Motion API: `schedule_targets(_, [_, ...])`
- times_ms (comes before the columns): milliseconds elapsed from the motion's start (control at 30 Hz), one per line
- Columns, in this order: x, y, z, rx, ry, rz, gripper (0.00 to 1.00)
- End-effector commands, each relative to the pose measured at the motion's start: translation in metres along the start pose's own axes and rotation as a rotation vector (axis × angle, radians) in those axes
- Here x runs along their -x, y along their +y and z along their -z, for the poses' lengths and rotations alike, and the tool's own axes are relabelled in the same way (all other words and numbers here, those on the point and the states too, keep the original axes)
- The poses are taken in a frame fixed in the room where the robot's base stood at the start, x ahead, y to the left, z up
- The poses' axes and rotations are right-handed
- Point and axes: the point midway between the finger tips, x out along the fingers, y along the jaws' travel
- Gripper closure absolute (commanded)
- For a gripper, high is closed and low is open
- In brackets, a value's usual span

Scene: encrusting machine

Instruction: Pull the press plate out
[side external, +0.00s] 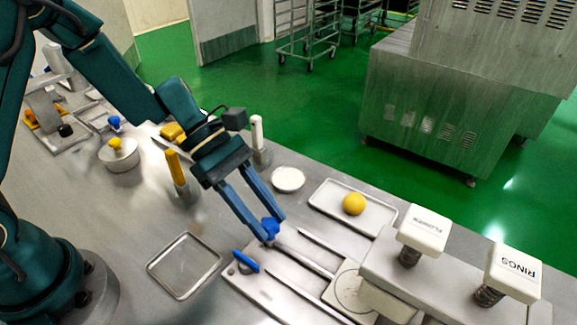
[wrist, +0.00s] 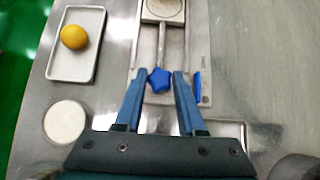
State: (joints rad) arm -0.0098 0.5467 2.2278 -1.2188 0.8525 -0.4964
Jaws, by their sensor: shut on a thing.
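The press plate (side external: 350,289) is a pale square slab with a round disc on it, at the end of a metal rod (side external: 305,257) between two rails. Part of it sits at the edge of the machine's overhanging body. A blue star-shaped knob (side external: 270,227) is on the rod's near end. My gripper (side external: 267,229) is shut on this knob, with one finger on each side. In the wrist view the knob (wrist: 159,80) is between my fingertips (wrist: 161,76), and the plate (wrist: 163,9) is at the top edge, partly cut off.
A blue lever (side external: 246,262) lies beside the rail near my fingers. An empty metal tray (side external: 185,265) is on the table. A white tray (side external: 325,195) holds a yellow ball (side external: 353,203). A white round dish (side external: 288,179) stands nearby. Two labelled buttons (side external: 424,230) top the machine.

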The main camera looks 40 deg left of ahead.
Motion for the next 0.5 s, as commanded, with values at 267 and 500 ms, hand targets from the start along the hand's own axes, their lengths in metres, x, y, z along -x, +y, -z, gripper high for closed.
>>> schedule_targets(267, [0.028, 0.0, 0.027, 0.001, -0.003, -0.001, 1.0])
schedule_targets(500, [0.034, 0.0, 0.032, -0.002, -0.004, 0.003, 1.0])
